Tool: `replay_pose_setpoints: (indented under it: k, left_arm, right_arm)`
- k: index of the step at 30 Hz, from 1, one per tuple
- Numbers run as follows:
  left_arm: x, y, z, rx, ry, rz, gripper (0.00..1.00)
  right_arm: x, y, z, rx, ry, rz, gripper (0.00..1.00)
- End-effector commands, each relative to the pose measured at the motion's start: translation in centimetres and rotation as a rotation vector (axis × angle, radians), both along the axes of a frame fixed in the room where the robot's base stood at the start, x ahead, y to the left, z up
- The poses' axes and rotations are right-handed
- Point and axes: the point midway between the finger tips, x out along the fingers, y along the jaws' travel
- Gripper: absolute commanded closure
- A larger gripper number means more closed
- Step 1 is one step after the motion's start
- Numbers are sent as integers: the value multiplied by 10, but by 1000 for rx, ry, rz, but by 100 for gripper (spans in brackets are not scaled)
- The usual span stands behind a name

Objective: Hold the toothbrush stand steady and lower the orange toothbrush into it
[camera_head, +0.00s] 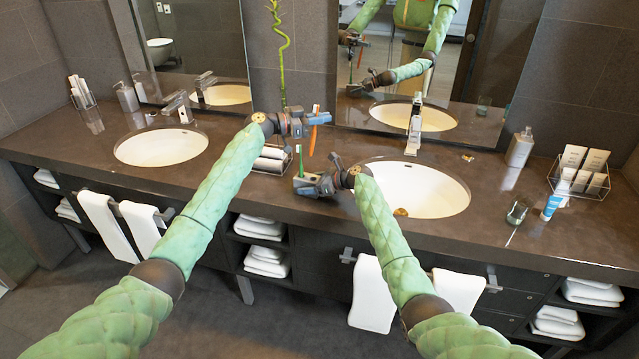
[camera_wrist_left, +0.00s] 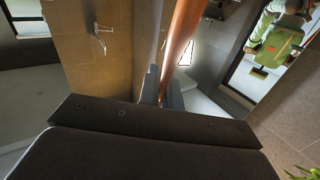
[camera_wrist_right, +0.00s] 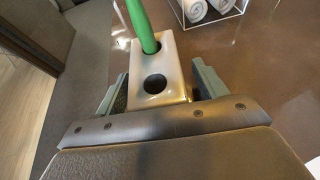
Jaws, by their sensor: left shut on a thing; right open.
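The toothbrush stand (camera_wrist_right: 174,72) is a pale block with two round holes in its top. A green toothbrush (camera_wrist_right: 141,24) stands tilted in its far hole and the near hole is empty; this brush also shows in the head view (camera_head: 300,159). My right gripper (camera_wrist_right: 162,85) is open, its fingers on either side of the stand with small gaps visible. My left gripper (camera_head: 312,118) is shut on the orange toothbrush (camera_head: 313,138), which hangs roughly upright above and slightly right of the stand. The brush's shaft also shows between the left fingers in the left wrist view (camera_wrist_left: 181,40).
Rolled white towels (camera_head: 270,157) lie in a rack just left of the stand. The right sink (camera_head: 440,190) lies right of my right gripper, with its faucet (camera_head: 414,125) behind. A bamboo stalk (camera_head: 281,55) rises behind my left gripper. The counter's front edge is close.

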Motion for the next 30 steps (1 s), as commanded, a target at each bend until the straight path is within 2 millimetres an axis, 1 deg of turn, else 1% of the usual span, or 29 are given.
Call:
replay_pose_setpoints:
  k: [4, 14, 15, 17, 18, 20, 22, 26, 30]
  left_arm:
    - [0, 0, 0, 0, 0, 0, 100]
    - [0, 0, 0, 0, 0, 0, 100]
    - [0, 0, 0, 0, 0, 0, 100]
    - [0, 0, 0, 0, 0, 0, 100]
    - [0, 0, 0, 0, 0, 0, 100]
    - [0, 0, 0, 0, 0, 0, 100]
    - [0, 0, 0, 0, 0, 0, 100]
    - [0, 0, -2, -3, 1, 9, 100]
    - [3, 0, -13, -20, 7, 70, 100]
  right_arm:
    - [3, 7, -3, -1, 0, 0, 29]
    - [4, 9, -4, -1, -1, -1, 29]
    - [4, 9, -4, -1, -1, -1, 37]
    - [4, 9, -4, -1, -1, -1, 49]
    - [4, 9, -4, -1, -1, -1, 57]
    - [4, 9, -4, -1, -1, -1, 68]
    - [4, 9, -4, -1, -1, -1, 82]
    - [4, 9, -4, -1, -1, -1, 82]
    - [4, 9, -5, -1, 0, -1, 82]
